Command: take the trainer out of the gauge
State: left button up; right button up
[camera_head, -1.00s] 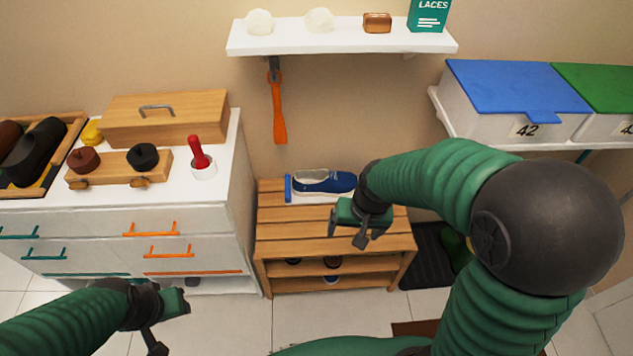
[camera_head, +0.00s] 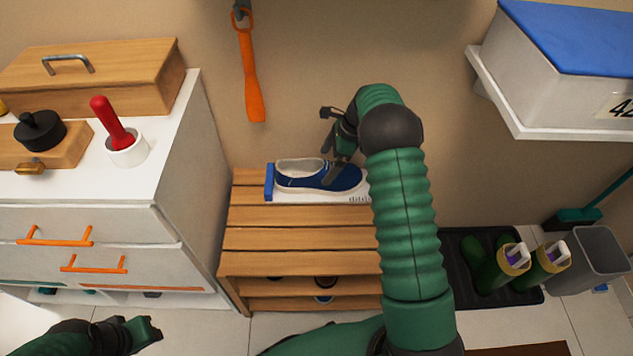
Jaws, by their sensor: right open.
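The trainer (camera_head: 297,178) is a blue shoe with a white sole and pale lining. It lies in the gauge (camera_head: 285,196), a white plate with a blue upright stop at its left end and scale marks at its right front. The gauge rests on a wooden slatted rack. My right gripper (camera_head: 328,148) is open just above the trainer's toe half; one finger overlaps the shoe in the picture, and I cannot tell whether it touches. My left gripper (camera_head: 152,333) is low at the lower left, away from the rack; its jaws do not show clearly.
The slatted rack (camera_head: 290,239) has a free top in front of the gauge. A white drawer cabinet (camera_head: 105,228) stands left. An orange shoehorn (camera_head: 250,75) hangs on the wall. Green boots (camera_head: 490,275) stand on a dark tray at right, below a shelf with a blue-lidded box (camera_head: 580,35).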

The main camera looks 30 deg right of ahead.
aim_at(330, 165)
jog(key=f, duration=0.2)
jog(key=d+f, duration=0.1)
jog(key=shift+w+d+f, duration=0.1)
jog(key=shift+w+f, duration=0.1)
jog(key=shift+w, duration=0.05)
jog(key=shift+f+b, duration=0.3)
jog(key=shift+b, duration=0.2)
jog(key=a+f+b, duration=0.1)
jog(key=w+a+f, duration=0.1)
jog(key=a+f+b, duration=0.1)
jog(key=shift+w+a+f+b, duration=0.25)
jog(key=shift+w+b, duration=0.05)
jog(key=shift+b, duration=0.05)
jog(key=shift+d, duration=0.4)
jog(key=shift+s+d, duration=0.1)
jog(key=shift+c, duration=2.4)
jog(key=shift+a, duration=0.25)
jog(key=c, duration=1)
pick_arm(q)
jog(key=f, duration=0.2)
jog(key=d+f, duration=0.1)
jog(key=shift+d+f, duration=0.2)
jog(key=shift+f, duration=0.15)
pick_arm(e)
jog(key=shift+c, duration=0.3)
